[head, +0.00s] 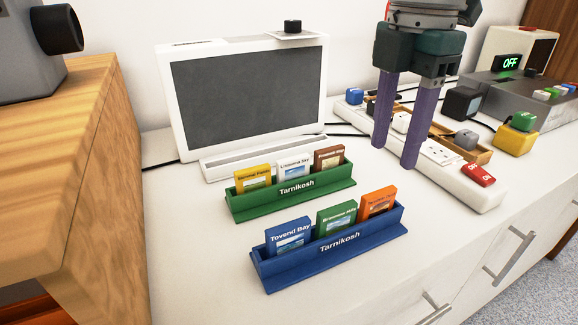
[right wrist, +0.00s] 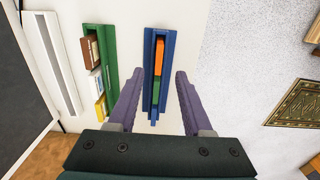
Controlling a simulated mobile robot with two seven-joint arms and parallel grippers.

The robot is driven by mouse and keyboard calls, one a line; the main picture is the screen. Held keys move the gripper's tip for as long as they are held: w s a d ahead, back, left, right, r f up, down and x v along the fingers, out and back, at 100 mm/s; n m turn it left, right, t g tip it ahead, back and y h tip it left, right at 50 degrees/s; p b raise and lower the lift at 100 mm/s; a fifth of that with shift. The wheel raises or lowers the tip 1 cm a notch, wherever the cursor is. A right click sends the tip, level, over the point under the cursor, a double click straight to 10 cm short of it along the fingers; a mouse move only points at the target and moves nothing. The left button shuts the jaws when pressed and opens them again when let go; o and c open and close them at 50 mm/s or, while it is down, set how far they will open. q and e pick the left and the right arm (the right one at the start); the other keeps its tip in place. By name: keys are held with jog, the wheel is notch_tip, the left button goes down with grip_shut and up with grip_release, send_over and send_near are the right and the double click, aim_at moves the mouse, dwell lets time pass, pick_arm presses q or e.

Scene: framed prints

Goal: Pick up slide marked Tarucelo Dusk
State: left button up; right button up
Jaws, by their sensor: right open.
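No label that I can read says Tarucelo Dusk; the labels of the orange slide (head: 378,202) and the brown slide (head: 329,158) are too small to read. The orange slide stands at the right end of the blue rack (head: 328,253), beside the green slide (head: 336,219) and the blue "Tovend Bay" slide (head: 288,237). The brown slide stands in the green rack (head: 292,200), with a white slide (head: 294,165) and a yellow slide (head: 253,180). My right gripper (head: 396,157) is open and empty, behind and right of the racks. In the right wrist view its purple fingers (right wrist: 157,80) point toward the blue rack (right wrist: 147,80).
A white power strip (head: 460,186) with a red switch (head: 478,175) lies to the right. A grey box with a green OFF display (head: 508,63) is farther right. Clear white top lies before the blue rack.

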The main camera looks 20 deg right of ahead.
aim_at(381, 192)
notch_tip(381, 192, down, 7)
jog(key=shift+a+f+b, duration=0.15)
jog(key=shift+f+b, duration=0.05)
jog(key=shift+b, duration=0.75)
jog(key=shift+c, duration=0.2)
grip_shut()
